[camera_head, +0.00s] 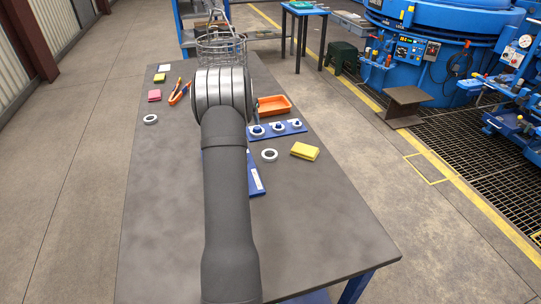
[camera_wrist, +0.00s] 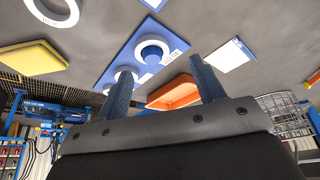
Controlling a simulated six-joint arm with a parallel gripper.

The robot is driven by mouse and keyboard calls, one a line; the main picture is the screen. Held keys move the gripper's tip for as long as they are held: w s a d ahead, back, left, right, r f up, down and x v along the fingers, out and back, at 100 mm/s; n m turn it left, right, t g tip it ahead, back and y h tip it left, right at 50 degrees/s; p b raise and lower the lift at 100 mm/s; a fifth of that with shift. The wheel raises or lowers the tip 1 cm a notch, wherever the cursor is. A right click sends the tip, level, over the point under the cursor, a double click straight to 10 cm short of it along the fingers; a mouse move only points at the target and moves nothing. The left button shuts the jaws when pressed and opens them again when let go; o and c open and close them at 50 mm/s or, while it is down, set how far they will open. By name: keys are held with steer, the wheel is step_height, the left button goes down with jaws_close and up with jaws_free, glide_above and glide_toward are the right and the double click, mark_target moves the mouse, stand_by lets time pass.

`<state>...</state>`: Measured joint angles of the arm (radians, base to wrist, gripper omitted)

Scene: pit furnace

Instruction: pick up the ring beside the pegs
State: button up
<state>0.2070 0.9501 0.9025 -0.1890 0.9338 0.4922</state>
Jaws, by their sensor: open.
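A loose white ring (camera_head: 270,160) lies flat on the grey table beside a blue peg board (camera_head: 286,133). The board carries several short pegs, and white rings appear around them. In the wrist view the loose ring (camera_wrist: 50,22) is cut off by the top left edge, and the board (camera_wrist: 112,66) is near the middle. My gripper (camera_wrist: 161,64) is open with nothing between its fingers. Its left finger overlaps part of the board in that view, and the loose ring is left of both fingers. In the head view my arm hides the gripper.
A yellow block (camera_head: 305,151) lies right of the loose ring. An orange tray (camera_head: 273,105) and wire basket (camera_head: 220,48) are farther back. Another ring (camera_head: 150,123), a pink block (camera_head: 154,96) and orange-handled pliers (camera_head: 178,97) are left. The table's front right is clear.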

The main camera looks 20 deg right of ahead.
mark_target(265, 153)
steer(key=shift+o, duration=0.5)
steer(key=shift+o, duration=1.4)
